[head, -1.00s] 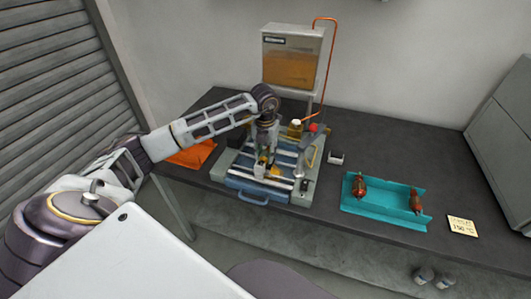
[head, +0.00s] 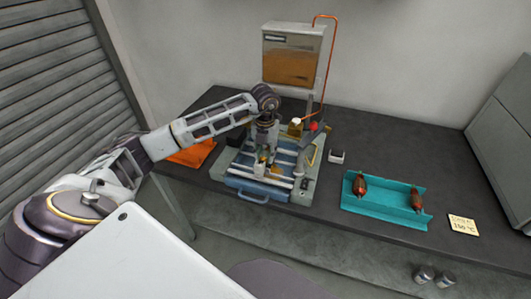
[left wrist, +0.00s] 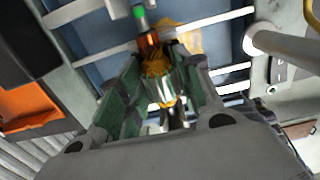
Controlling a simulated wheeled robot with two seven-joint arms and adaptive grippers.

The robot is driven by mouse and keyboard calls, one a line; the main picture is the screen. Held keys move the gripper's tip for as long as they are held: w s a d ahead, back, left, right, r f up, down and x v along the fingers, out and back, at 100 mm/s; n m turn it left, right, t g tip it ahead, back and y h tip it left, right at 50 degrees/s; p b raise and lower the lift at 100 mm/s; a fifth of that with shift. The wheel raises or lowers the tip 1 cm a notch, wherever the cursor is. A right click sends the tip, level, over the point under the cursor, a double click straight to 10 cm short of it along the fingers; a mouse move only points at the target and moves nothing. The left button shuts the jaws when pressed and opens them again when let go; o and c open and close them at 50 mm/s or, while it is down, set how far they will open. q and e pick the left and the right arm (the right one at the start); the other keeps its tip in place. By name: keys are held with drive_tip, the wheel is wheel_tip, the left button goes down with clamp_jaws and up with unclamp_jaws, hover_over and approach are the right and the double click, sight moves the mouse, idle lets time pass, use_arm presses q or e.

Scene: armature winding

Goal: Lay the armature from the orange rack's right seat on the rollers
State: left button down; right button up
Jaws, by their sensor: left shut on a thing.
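My left gripper (head: 264,160) is over the blue-tray machine with the pale rollers (head: 285,150). In the left wrist view its fingers (left wrist: 163,92) are shut on an armature (left wrist: 158,65) with yellow windings, a copper-coloured collar and a green shaft tip. The armature lies between the fingers, above or on the rollers (left wrist: 82,12); I cannot tell whether it touches them. The orange rack (head: 192,153) is partly hidden behind my left arm, so its seats do not show. An orange edge of it also shows in the left wrist view (left wrist: 32,108). My right gripper is not in view.
A teal rack (head: 382,209) with two dark red armatures (head: 360,185) stands to the right. A tank (head: 291,58) with an orange pipe rises behind the machine.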

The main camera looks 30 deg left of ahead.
use_arm(q)
drive_tip(key=shift+f, duration=0.1)
drive_tip(key=c, duration=1.4)
unclamp_jaws()
drive_tip(key=shift+c, duration=0.2)
drive_tip(key=shift+o, duration=2.7)
wheel_tip(320, 180, up, 12)
drive_tip(key=shift+s, duration=0.15)
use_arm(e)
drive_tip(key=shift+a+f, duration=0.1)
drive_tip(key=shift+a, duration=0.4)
